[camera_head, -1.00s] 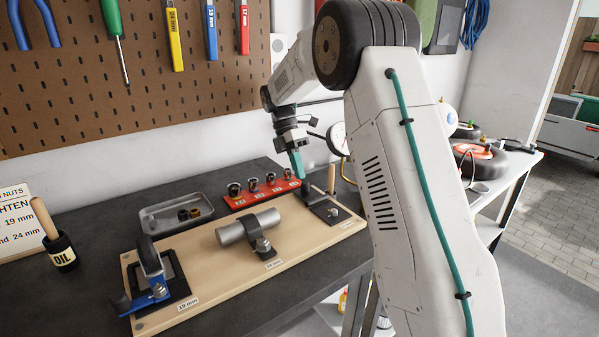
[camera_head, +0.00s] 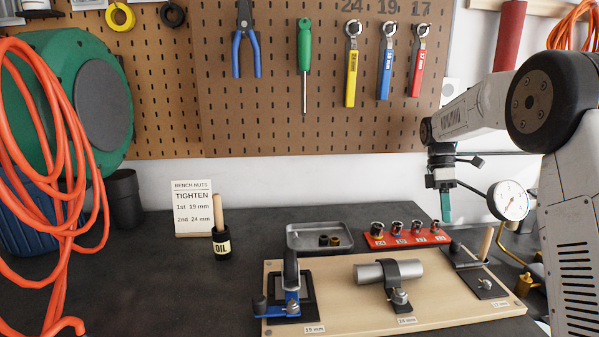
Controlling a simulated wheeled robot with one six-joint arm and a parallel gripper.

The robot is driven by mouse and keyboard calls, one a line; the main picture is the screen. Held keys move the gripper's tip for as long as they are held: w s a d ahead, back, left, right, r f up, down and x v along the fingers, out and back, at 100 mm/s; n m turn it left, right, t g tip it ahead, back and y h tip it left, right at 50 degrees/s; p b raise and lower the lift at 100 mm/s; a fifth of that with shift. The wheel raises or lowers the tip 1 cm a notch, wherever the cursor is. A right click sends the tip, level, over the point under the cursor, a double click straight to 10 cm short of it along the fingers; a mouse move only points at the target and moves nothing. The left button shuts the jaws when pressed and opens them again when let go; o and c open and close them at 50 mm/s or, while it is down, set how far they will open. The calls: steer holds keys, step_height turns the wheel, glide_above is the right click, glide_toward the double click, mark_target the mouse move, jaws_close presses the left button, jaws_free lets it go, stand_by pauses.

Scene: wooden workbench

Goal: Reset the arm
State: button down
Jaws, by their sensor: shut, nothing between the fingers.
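My gripper (camera_head: 446,218) is at the right, pointing down with teal fingers. It is shut and empty, above the back right of the wooden board, just right of the red socket rack (camera_head: 404,240). My arm comes in from the right edge. The board (camera_head: 345,312) carries a blue clamp fixture (camera_head: 291,303) by the 19 mm label, a grey cylinder under a strap (camera_head: 388,271) by the 24 mm label, and a dark plate with a nut (camera_head: 484,284) by the 17 mm label.
A grey tray (camera_head: 301,241) with small dark parts, an oil pot (camera_head: 221,243) and a sign (camera_head: 193,205) stand behind the board. Wrenches (camera_head: 352,65) hang on the pegboard. A gauge (camera_head: 509,200) is right of my gripper. The bench's left part (camera_head: 130,290) is clear.

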steer(key=s+a+r+m+t, duration=0.1)
steer(key=s+a+m+t, duration=0.1)
steer(key=s, duration=1.1)
steer(key=s+a+r+m+t, duration=0.1)
steer(key=s+a+m, duration=0.4)
steer(key=s, duration=0.7)
steer(key=s+a+r+m+t, duration=0.1)
steer(key=s+a+m+t, duration=0.2)
steer(key=s, duration=1)
steer(key=shift+s+a+r+m+t, duration=0.4)
steer(key=shift+a+m, duration=0.3)
steer(key=shift+m, duration=1)
